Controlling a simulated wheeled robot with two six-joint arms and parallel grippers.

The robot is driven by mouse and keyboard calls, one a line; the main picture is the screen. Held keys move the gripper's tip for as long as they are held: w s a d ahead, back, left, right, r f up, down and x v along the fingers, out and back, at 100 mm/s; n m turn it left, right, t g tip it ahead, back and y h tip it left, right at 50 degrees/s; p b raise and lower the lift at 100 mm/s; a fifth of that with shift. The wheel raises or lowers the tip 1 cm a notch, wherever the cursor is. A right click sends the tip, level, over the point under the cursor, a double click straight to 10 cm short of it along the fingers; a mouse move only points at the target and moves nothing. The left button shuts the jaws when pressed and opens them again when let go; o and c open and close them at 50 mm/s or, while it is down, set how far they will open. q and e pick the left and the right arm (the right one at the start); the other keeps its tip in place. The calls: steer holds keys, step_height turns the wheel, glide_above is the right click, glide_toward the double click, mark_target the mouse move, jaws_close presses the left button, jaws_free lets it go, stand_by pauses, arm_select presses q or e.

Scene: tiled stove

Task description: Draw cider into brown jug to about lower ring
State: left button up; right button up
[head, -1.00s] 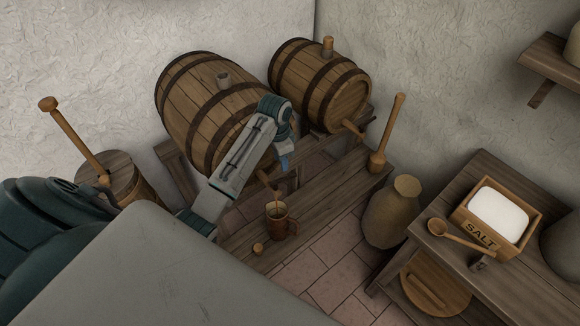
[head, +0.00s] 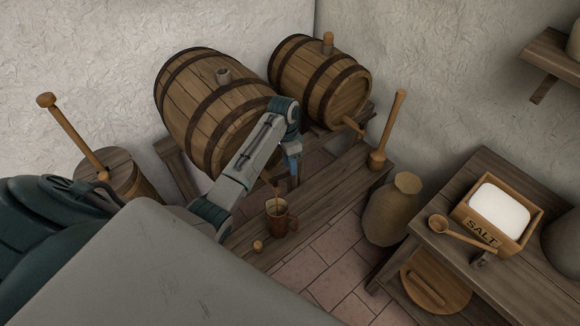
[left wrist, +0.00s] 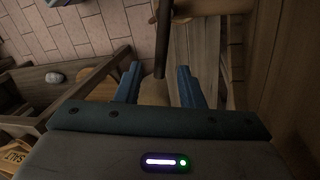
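The brown jug (head: 281,225) stands upright on the low bench, its handle to the right. A thin orange-brown strip (head: 276,193) reaches down to its mouth from the left barrel's front; I cannot tell how much of it is tap and how much is cider. The level inside and the jug's rings are too small to read. The left barrel (head: 205,110) lies on its rack, partly hidden by my left arm. My left gripper (head: 291,162) is above the bench, up and right of the jug. In the left wrist view its blue fingers (left wrist: 160,86) are apart, with nothing clearly gripped.
A smaller barrel (head: 318,85) with a tap lies behind right. A long-handled wooden tool (head: 388,130) stands at the bench's far end. A small wooden knob (head: 258,247) lies left of the jug. A stoneware jar (head: 391,212) and a table with a salt box (head: 495,215) stand right.

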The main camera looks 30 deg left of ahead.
arm_select(q)
steer(key=shift+s+d+f, duration=0.15)
steer(key=shift+f, duration=0.85)
jaws_close()
